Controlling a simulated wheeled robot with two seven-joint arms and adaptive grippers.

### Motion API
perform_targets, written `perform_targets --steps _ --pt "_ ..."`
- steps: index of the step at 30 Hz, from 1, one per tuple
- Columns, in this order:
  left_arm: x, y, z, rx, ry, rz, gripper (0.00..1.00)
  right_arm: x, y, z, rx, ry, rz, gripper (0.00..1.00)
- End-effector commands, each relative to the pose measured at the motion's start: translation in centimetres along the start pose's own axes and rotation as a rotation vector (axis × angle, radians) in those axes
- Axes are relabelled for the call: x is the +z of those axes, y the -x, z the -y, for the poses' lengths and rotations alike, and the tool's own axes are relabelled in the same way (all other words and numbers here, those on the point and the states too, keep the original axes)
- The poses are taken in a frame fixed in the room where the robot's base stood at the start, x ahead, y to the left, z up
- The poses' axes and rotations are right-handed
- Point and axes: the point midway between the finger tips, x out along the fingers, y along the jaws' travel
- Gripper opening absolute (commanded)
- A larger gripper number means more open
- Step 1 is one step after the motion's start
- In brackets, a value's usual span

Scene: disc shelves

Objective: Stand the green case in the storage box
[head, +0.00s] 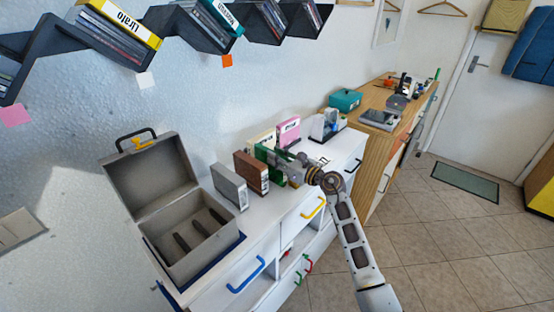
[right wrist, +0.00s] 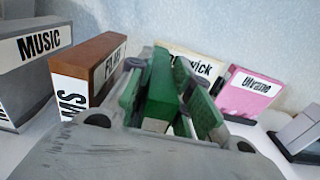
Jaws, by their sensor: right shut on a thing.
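The green case (head: 262,152) stands upright in the row of cases on the white cabinet, just right of the brown case. My right gripper (head: 281,162) is shut on it. In the right wrist view the green case (right wrist: 160,88) is between the two fingers, and its lower part is hidden by the gripper body. The grey storage box (head: 150,187) is at the left end of the cabinet, its lid standing open. Dark dividers show on its floor, and I see no case in it. My left gripper is not in view.
A grey case (head: 228,187) and a brown case (head: 250,173) stand between the storage box and my right gripper. A cream case (right wrist: 190,62) and a pink case (head: 288,131) stand close beyond. Zigzag wall shelves (head: 75,45) hang above. A wooden cabinet (head: 372,150) adjoins at right.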

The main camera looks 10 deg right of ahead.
Motion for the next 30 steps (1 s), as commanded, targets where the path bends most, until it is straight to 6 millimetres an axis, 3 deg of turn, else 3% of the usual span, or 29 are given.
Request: perform_targets --steps 4,16,17,21,30 --pt "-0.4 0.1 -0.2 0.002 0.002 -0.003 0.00 -0.1 0.0 0.0 0.000 0.001 0.002 0.00" --pt "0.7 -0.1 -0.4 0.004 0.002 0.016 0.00 -0.4 0.0 0.0 0.000 0.001 0.001 0.00" --pt "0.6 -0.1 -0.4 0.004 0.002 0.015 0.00 -0.5 0.0 0.0 0.000 0.001 0.000 0.24" --pt "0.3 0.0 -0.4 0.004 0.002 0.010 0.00 -0.4 0.0 0.0 0.000 0.001 0.000 0.42" --pt "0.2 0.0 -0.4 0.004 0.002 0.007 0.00 -0.4 0.0 0.0 0.000 0.001 0.000 0.43"
